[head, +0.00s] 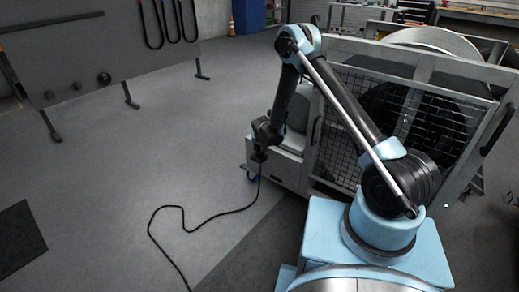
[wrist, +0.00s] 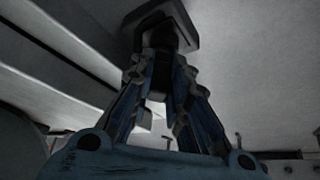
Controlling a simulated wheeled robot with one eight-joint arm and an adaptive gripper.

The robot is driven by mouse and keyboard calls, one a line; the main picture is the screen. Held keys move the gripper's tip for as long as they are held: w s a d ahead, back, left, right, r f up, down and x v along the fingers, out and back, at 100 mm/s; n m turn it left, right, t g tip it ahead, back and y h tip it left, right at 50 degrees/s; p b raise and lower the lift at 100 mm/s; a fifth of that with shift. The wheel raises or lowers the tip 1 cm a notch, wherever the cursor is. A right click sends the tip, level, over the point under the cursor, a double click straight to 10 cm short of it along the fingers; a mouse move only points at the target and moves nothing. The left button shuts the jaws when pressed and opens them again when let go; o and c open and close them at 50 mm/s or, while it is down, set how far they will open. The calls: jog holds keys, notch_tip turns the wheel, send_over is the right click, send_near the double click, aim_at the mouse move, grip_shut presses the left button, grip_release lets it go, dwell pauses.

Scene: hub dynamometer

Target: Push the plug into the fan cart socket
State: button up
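My gripper (head: 260,156) hangs low at the left side of the fan cart (head: 288,168), fingers pointing down. In the wrist view, my gripper (wrist: 163,60) has its fingertips closed around a dark body with a squarish flange, which I take to be the plug (wrist: 160,22). A black cable (head: 184,229) runs from just below the gripper down and across the floor. The plug is too small to make out in the head view. I cannot pick out the socket in either view, nor tell whether the plug touches the cart.
The cart's mesh guard (head: 345,130) stands behind my arm. A grey panel on legs (head: 80,65) with hanging black loops is at the far left. An orange cone (head: 231,27) and blue cabinet (head: 249,15) stand at the back. The floor left of the cart is mostly clear.

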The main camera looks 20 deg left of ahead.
jog(key=o, duration=0.4)
jog(key=shift+o, duration=0.2)
jog(key=shift+r, duration=0.1)
jog(key=v, duration=1.1)
jog(key=shift+r, duration=0.35)
jog(key=shift+s+d, duration=0.15)
jog(key=shift+s, duration=0.1)
